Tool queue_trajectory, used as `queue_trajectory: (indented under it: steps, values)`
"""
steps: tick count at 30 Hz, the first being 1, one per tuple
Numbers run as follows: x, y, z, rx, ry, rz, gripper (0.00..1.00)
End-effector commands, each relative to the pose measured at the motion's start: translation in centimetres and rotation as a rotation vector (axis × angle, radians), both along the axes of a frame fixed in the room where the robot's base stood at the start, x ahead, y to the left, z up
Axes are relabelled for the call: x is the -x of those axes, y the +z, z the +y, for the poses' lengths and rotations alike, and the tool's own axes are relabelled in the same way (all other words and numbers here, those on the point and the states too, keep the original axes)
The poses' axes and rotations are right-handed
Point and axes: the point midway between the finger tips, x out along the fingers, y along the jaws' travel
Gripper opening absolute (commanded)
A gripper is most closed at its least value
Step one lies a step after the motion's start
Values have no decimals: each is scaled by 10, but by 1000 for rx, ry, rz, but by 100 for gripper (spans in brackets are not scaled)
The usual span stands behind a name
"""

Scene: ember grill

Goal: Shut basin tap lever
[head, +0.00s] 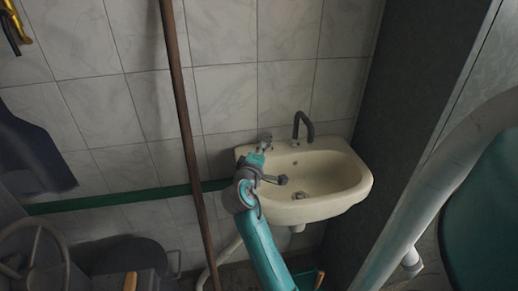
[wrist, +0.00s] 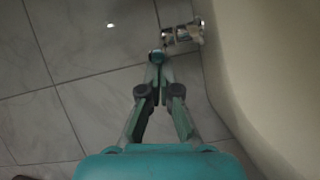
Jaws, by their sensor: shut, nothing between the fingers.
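The cream basin (head: 345,180) is fixed to the tiled wall, and its dark curved spout (head: 304,127) rises from the back rim. A small metal tap fitting, seemingly the lever (head: 266,138), shows at the basin's back left corner, partly hidden by my gripper. In the wrist view a shiny metal fitting (wrist: 185,34) stands beside the pale basin edge (wrist: 250,70). My gripper (head: 262,148) is over the basin's left rim. In the wrist view its fingertips (wrist: 157,57) are together and empty, just left of and below the fitting. I cannot tell whether they touch it.
A brown pole (head: 187,120) stands upright left of my arm. A dark partition (head: 395,120) closes off the basin's right side. A green strip (head: 120,198) runs along the wall. A handwheel (head: 30,245) is at lower left.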

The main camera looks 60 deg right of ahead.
Motion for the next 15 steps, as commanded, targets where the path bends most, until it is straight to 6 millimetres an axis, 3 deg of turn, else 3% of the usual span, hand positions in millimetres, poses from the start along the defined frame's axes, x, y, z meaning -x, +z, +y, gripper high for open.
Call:
queue_trajectory:
  steps: [15]
  values:
    - [21, 1, -7, 2, 120, -2, 0]
